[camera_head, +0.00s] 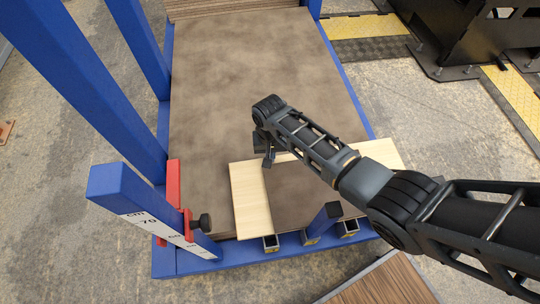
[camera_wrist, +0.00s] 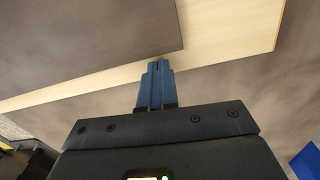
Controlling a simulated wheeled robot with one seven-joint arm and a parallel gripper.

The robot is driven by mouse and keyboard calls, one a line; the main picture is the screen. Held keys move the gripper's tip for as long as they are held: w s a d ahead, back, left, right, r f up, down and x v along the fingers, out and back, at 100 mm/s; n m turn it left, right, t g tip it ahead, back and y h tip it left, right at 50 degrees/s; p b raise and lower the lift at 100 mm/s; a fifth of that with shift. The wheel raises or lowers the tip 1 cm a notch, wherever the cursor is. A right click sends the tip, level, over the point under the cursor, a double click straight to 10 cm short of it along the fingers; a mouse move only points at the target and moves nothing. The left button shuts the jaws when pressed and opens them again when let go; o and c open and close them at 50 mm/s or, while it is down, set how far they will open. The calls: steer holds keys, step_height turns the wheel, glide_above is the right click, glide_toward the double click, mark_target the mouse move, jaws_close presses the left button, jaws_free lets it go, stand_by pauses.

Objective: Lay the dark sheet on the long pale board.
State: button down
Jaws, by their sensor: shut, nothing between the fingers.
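The long pale board (camera_head: 249,200) lies across the near end of the large brown slab, and it also shows in the wrist view (camera_wrist: 230,35). The dark sheet (camera_head: 293,198) lies over the middle of the board, with pale strips bare at its left, far side and right. It fills the upper left of the wrist view (camera_wrist: 85,40). My gripper (camera_head: 267,160) is above the board's far edge, near the sheet's far left corner. Its blue fingers (camera_wrist: 157,64) are shut together and empty. My forearm hides part of the sheet and board.
The brown slab (camera_head: 250,70) sits in a blue frame with tall posts (camera_head: 75,80) at the left. A red clamp (camera_head: 174,190) and a blue scale bar stand at the slab's left. A short blue post (camera_head: 325,218) stands at the near edge.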

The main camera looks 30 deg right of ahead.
steer(key=shift+w+d+b, duration=0.25)
steer(key=shift+w+b, duration=0.1)
steer(key=shift+w, duration=0.35)
steer(key=shift+w+r, duration=0.1)
steer(key=shift+r, duration=0.1)
step_height(320, 180, up, 7)
steer(key=p, duration=0.7)
steer(key=shift+f, duration=0.1)
